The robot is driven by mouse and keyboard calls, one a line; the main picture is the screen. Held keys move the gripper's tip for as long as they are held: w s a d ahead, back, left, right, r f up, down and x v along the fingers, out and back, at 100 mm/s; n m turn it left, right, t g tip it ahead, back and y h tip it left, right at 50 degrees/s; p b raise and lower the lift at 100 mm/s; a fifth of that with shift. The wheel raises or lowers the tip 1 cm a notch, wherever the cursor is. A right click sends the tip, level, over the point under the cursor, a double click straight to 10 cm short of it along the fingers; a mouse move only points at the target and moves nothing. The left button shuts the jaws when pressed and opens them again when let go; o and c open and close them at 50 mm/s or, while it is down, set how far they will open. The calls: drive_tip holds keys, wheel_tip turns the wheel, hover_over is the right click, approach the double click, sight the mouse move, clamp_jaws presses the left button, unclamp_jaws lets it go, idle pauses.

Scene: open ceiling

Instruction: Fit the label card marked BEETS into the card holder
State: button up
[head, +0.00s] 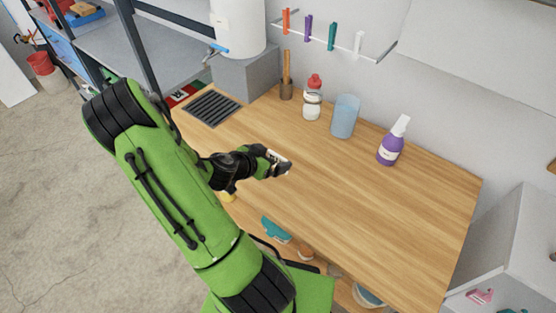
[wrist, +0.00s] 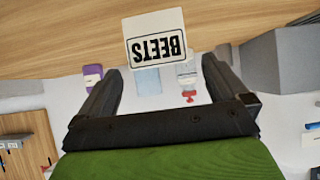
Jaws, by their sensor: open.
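The label card (wrist: 155,40) is white with a black frame and the word BEETS, upside down in the wrist view. It shows just beyond and between the fingertips of my gripper (wrist: 162,70), with a finger gap wider than the card. What supports the card cannot be told. In the head view my gripper (head: 276,161) is over the front left part of the wooden worktop, with a small white patch at its tip that may be the card. I cannot make out the card holder in either view.
On the worktop (head: 330,210) stand a purple spray bottle (head: 390,149), a blue cup (head: 344,117), a red-topped bottle (head: 313,104) and a brown upright item (head: 286,85). A dark drain grate (head: 212,107) is at left. The worktop's middle and right are clear.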

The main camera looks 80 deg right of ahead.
sight(278, 155)
drive_tip(key=x, duration=0.4)
drive_tip(key=shift+s+f+p, duration=0.1)
drive_tip(key=shift+s+p, duration=0.05)
drive_tip(key=shift+p, duration=0.2)
drive_tip(key=shift+a, duration=0.1)
drive_tip(key=shift+c, duration=0.8)
drive_tip(key=c, duration=0.8)
